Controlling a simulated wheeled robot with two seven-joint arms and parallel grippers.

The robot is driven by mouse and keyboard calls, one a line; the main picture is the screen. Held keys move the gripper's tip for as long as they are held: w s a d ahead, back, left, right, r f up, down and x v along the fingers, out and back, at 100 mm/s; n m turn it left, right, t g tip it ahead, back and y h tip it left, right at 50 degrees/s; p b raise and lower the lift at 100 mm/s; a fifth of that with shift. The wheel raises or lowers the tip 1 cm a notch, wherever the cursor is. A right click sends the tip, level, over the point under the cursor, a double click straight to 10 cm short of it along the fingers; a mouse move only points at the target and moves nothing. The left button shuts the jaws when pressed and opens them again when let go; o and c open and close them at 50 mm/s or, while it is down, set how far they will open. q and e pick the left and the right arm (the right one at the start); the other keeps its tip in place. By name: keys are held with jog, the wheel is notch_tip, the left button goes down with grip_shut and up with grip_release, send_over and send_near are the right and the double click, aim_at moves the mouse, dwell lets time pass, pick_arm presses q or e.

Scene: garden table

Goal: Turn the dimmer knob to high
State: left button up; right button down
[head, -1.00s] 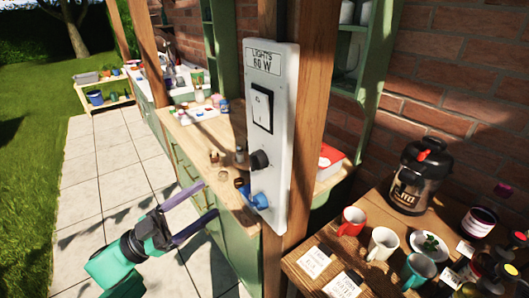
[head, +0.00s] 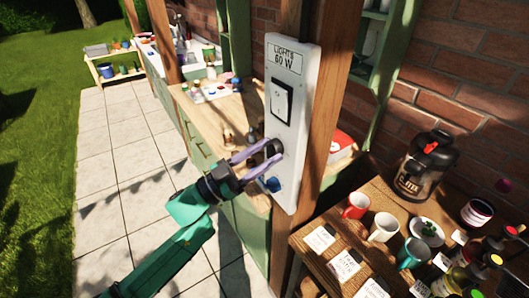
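The white switch panel (head: 299,90) is fixed to a wooden post and reads "LIGHTS 60 W". It carries a rocker switch (head: 282,101), a black dimmer knob (head: 275,147) below it and a blue socket or plug (head: 271,184) at the bottom. My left gripper (head: 262,154) has its two purple fingers apart and reaching to the black knob, one above and one below it. Whether the fingers touch the knob cannot be told. The fingers partly hide the knob, and its pointer mark cannot be made out. My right gripper is not in view.
The wooden post (head: 322,110) stands behind the panel. A green-fronted counter runs behind the panel. The paving at left is clear.

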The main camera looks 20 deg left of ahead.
pick_arm(q)
grip_shut()
jog(key=shift+m+g, duration=0.4)
jog(key=shift+m, duration=0.2)
jog(key=shift+m+g+h+b, duration=0.5)
jog(key=shift+m+b, duration=0.25)
jog(key=shift+m, duration=0.45)
jog(key=m+g+b, duration=0.1)
jog(key=m, duration=0.3)
jog(key=m+g+y+b, duration=0.1)
jog(key=m+g, duration=0.1)
jog(key=m, duration=0.2)
jog(key=m+g+b, duration=0.2)
jog(key=m, duration=0.2)
jog(key=shift+w+a+r, duration=0.2)
jog(key=shift+a+r, duration=0.05)
jog(key=shift+r, duration=0.15)
jog(key=shift+r+m+g+y, duration=0.15)
jog(key=shift+m+y, duration=0.4)
jog(key=shift+m, duration=0.55)
jog(key=shift+r+m+g+y, duration=0.15)
jog(key=shift+m+y, duration=0.4)
jog(key=shift+m, duration=0.55)
jog(key=shift+d+f, duration=0.1)
